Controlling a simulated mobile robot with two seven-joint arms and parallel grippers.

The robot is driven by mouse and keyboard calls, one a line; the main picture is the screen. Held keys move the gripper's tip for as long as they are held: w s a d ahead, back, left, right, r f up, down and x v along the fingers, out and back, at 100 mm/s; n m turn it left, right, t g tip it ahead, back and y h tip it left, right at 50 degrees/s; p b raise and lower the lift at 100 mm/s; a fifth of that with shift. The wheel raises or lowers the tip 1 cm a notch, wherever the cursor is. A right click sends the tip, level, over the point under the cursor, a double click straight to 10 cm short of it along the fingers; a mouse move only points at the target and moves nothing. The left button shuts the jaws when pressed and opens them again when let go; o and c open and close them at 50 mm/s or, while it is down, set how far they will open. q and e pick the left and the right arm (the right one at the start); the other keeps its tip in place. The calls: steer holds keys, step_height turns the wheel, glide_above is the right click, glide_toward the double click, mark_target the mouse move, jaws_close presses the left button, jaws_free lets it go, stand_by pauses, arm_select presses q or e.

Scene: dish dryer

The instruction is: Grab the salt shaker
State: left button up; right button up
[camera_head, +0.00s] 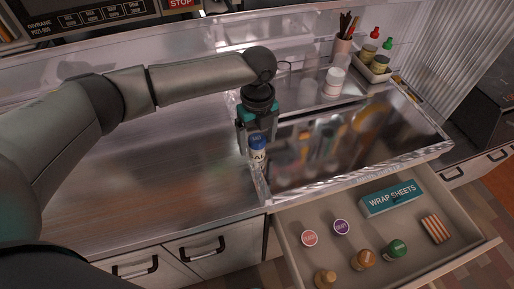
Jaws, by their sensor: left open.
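The salt shaker (257,158) appears to be the small pale container with a blue cap, standing upright on the metal counter (160,165) beside the left edge of the sunken basin. Its label is too small to read fully. My left gripper (257,147) is open and points down at the shaker from above and behind. Its fingers are around or just behind the blue cap; I cannot tell whether they touch it. My right gripper is not in view.
An open drawer (290,235) below holds several capped jars, a teal wrap sheets box (392,198) and a striped item (436,229). A white jar (334,81) and a bottle caddy (372,73) stand at the back right. The counter left of the shaker is clear.

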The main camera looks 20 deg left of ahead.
mark_target(257, 147)
arm_select(q)
step_height(257, 147, down, 3)
steer(key=shift+b, duration=0.3)
jaws_close()
stand_by(0.5)
